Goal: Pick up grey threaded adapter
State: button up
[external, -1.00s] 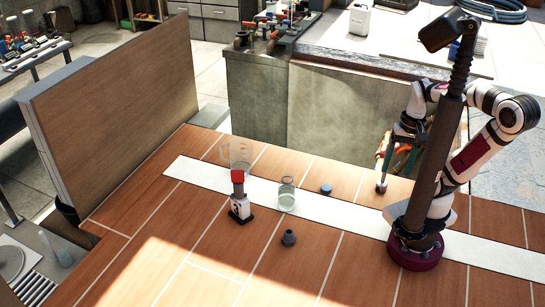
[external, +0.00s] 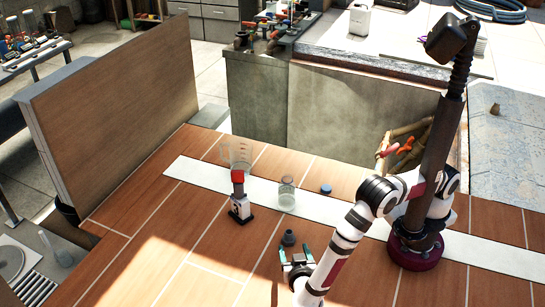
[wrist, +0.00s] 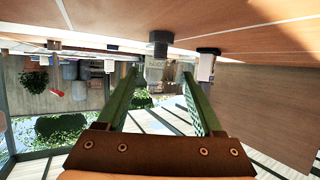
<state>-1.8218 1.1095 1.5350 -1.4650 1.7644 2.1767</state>
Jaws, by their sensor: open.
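The grey threaded adapter (external: 289,238) stands on the brown tiled deck, its narrower neck upward. In the wrist view, where the scene appears upside down, the adapter (wrist: 159,37) hangs from the top, just beyond and above the gap between my fingertips. My gripper (external: 295,252) is low over the deck on the near side of the adapter, its green fingers spread towards it. My gripper (wrist: 160,72) is open and empty in the wrist view. Whether the fingertips overlap the adapter is hard to tell.
A clear beaker (external: 237,155) is farther back. The deck at front left is clear.

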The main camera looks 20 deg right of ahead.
aim_at(289, 235)
jog(key=x, duration=1)
jog(key=shift+w+d+f, duration=0.1)
jog(key=shift+w+f, duration=0.05)
jog(key=shift+w, duration=0.15)
grip_shut()
